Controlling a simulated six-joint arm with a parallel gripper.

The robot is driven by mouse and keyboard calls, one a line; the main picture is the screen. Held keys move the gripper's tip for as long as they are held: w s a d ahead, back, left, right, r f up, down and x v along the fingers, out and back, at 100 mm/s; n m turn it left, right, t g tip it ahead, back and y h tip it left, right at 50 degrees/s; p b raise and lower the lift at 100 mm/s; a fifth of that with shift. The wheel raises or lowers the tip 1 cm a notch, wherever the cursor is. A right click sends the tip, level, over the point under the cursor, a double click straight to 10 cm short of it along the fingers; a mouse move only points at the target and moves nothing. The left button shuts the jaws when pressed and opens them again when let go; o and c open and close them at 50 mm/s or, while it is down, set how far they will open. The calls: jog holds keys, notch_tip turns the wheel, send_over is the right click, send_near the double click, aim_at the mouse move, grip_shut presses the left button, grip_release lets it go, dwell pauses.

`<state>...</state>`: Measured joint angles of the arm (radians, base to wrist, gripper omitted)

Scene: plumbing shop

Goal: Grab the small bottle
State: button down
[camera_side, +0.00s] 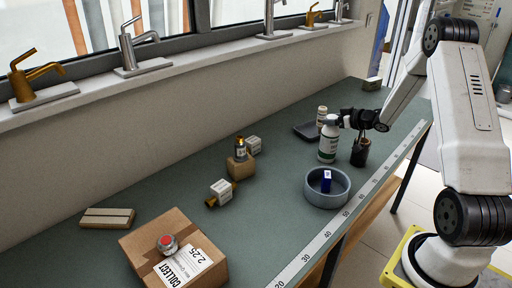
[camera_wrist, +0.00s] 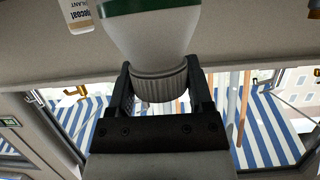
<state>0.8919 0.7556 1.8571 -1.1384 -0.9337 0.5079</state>
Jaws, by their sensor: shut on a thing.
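A white bottle with a green label (camera_side: 328,146) stands upright toward the far end of the bench in the side view. My gripper (camera_side: 344,120) reaches it from the right and is shut around its top. In the wrist view, the two fingers of my gripper (camera_wrist: 159,78) sit on either side of the bottle's ribbed grey cap (camera_wrist: 160,83). The bottle's body and green band run off the top edge there. I cannot tell whether its base touches the bench.
A dark cup (camera_side: 360,154) stands close to the held bottle's right. A grey bowl (camera_side: 327,197) holding a blue item is nearer. A dark tray (camera_side: 304,131) lies behind. A big cardboard box (camera_side: 205,264) is at front left.

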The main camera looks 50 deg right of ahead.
jog(key=shift+r, duration=0.25)
jog(key=shift+r, duration=0.5)
jog(key=s+a+r, duration=0.7)
jog(key=s+r, duration=0.4)
jog(key=s, duration=0.1)
jog(key=shift+a+r, duration=0.15)
jog(key=shift+r, duration=0.2)
jog(key=shift+w, duration=0.1)
dwell(0.8)
